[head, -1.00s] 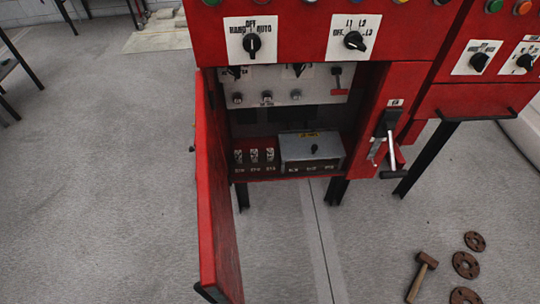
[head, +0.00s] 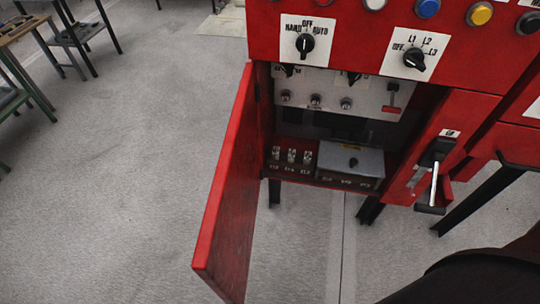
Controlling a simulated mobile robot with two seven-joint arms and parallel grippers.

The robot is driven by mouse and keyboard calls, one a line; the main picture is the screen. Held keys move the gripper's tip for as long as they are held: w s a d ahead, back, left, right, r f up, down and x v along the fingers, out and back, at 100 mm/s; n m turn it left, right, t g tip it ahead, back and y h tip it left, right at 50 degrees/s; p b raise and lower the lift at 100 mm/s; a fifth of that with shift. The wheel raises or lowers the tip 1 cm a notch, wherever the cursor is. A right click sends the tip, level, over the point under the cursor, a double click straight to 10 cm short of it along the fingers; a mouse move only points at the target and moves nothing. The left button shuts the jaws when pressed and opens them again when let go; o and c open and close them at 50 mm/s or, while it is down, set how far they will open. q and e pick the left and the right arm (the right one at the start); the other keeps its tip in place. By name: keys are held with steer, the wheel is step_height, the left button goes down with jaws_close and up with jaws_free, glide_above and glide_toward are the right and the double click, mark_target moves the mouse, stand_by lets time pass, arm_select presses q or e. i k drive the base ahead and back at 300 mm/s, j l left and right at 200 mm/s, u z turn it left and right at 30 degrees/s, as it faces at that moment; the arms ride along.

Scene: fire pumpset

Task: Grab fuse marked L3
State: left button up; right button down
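Several small pale fuses (head: 291,156) stand in a row at the lower left inside the open red cabinet (head: 378,28). Labels lie below them on the cabinet's bottom ledge, too small to read, so I cannot tell which fuse is marked L3. A grey box (head: 350,160) with a black knob sits to their right, with more labels below it. Neither of my grippers shows in the head view. A dark rounded shape fills the lower right corner.
The red cabinet door (head: 232,190) stands open toward me on the left. A lever handle (head: 434,182) juts out on the cabinet's right. Rotary switches (head: 305,43) are on the upper panel. Work tables (head: 75,30) stand far left. The grey floor at left is clear.

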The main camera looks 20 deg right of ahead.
mark_target(307, 156)
steer(key=u, duration=0.4)
steer(key=l+u, duration=0.1)
steer(key=u, duration=0.7)
steer(key=k+u, duration=0.1)
steer(key=u, duration=0.25)
steer(key=k+l+u, duration=0.15)
steer(key=u, duration=0.2)
steer(key=k+l+z, duration=0.2)
steer(key=z, duration=2.7)
